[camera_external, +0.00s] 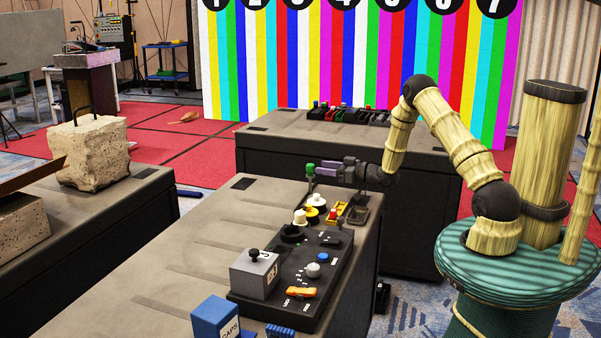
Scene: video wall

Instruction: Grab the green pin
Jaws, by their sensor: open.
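A small green piece (310,168), which looks like the green pin, shows at the left end of my gripper (318,172), over the far part of the near dark bench. My gripper points left, held level and low over the bench. Its jaws are open, with the green piece at or between the fingertips. I cannot tell whether they touch it. The lower part of the green piece is not clear.
On the near bench (200,250) stand yellow and white knobs (315,203), a black control panel (325,265), a grey box (254,273) and a blue box (215,318). A far bench (270,125) carries small coloured parts. A stone block (88,150) stands at left.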

